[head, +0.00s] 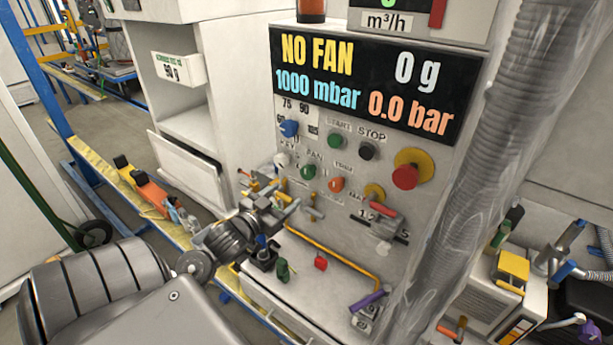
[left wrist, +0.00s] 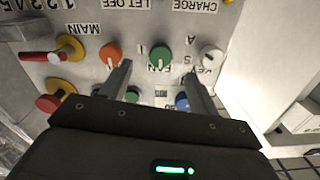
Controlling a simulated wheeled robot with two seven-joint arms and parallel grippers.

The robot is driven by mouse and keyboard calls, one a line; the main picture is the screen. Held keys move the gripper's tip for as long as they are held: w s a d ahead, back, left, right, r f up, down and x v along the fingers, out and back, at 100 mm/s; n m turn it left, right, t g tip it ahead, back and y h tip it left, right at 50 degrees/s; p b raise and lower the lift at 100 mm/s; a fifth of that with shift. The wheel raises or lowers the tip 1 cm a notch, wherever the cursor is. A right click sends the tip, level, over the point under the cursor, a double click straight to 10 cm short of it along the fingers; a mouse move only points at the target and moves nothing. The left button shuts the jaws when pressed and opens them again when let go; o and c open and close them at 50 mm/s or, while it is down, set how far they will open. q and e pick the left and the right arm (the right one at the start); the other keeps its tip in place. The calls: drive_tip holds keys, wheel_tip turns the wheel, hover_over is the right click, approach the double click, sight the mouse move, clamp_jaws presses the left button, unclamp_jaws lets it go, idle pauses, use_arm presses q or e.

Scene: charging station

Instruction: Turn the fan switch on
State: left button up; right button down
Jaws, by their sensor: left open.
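The fan switch is a green knob (head: 308,171) under the label FAN on the grey control panel (head: 345,150). It also shows in the left wrist view as a green knob (left wrist: 160,57) with a pale pointer mark and the label FAN, upside down. The display (head: 375,85) above reads NO FAN, 0 g, 1000 mbar and 0.0 bar. My left gripper (head: 288,195) is open and empty in front of the panel, just below and left of the knob. In the left wrist view its fingers (left wrist: 157,74) stand either side of the knob; contact cannot be told. My right gripper is not in view.
An orange knob (head: 336,184) sits right of the fan knob and a white key switch (head: 281,159) left. A red emergency button (head: 405,176) and a red-handled main valve (head: 383,213) are further right. A thick grey hose (head: 480,150) hangs along the panel's right side.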

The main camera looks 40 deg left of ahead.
sight(305, 175)
use_arm(q)
drive_tip(key=shift+t, duration=0.3)
drive_tip(key=w+p, duration=0.1)
drive_tip(key=w, duration=0.2)
drive_tip(key=w+a+r+p, duration=0.1)
drive_tip(key=w, duration=0.5)
drive_tip(key=shift+w+a+r+p, duration=0.2)
drive_tip(key=shift+w+p, duration=0.1)
drive_tip(key=shift+p, duration=0.1)
drive_tip(key=shift+w+f, duration=0.15)
drive_tip(key=shift+w, duration=0.45)
drive_tip(key=c, duration=1)
drive_tip(key=shift+o, duration=0.2)
